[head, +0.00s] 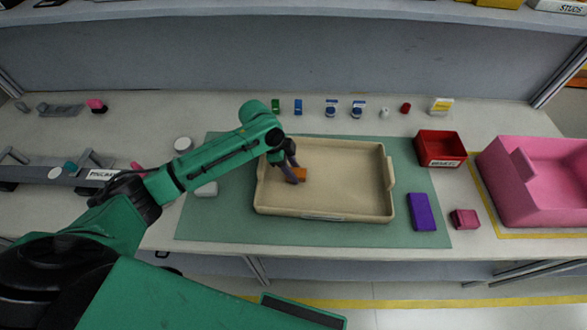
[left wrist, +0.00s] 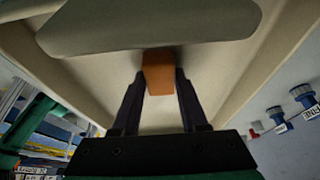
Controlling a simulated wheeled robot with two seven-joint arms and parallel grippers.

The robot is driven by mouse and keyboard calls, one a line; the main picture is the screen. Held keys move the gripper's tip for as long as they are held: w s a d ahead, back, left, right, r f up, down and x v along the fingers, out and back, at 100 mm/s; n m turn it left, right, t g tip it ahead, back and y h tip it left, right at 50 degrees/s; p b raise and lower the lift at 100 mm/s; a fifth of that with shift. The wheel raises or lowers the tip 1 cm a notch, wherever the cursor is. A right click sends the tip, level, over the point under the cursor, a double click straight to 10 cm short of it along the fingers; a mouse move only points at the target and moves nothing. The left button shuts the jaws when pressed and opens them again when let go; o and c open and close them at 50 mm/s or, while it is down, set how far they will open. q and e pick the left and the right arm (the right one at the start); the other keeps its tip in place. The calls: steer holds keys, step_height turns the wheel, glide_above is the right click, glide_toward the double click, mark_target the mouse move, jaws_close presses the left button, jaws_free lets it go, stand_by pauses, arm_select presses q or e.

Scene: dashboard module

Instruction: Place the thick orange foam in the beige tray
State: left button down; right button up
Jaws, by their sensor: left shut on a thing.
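The beige tray (head: 345,170) lies on a green mat in the middle of the table. The orange foam (head: 300,174) is a small block at the left part of the tray, inside its rim. My left gripper (head: 294,174) reaches over the tray's left side and is shut on the foam. In the left wrist view the orange foam (left wrist: 158,72) sits between the two dark fingers of the gripper (left wrist: 158,85), with the beige tray (left wrist: 225,85) around it. I cannot tell whether the foam touches the tray floor. My right gripper is not in view.
A purple block (head: 422,212) and a small dark pink block (head: 465,219) lie right of the tray. A red bin (head: 440,147) and a large pink bin (head: 540,180) stand further right. Several small bottles and items line the back. A grey rack (head: 60,172) is at the left.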

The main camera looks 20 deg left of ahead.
arm_select(q)
steer(key=c, duration=0.5)
jaws_free()
steer(key=shift+c, duration=0.2)
steer(key=shift+o, duration=0.5)
steer(key=w+b+v, duration=0.1)
steer(key=v, duration=1.1)
steer(key=shift+s+r, duration=0.15)
steer(key=shift+s, duration=0.3)
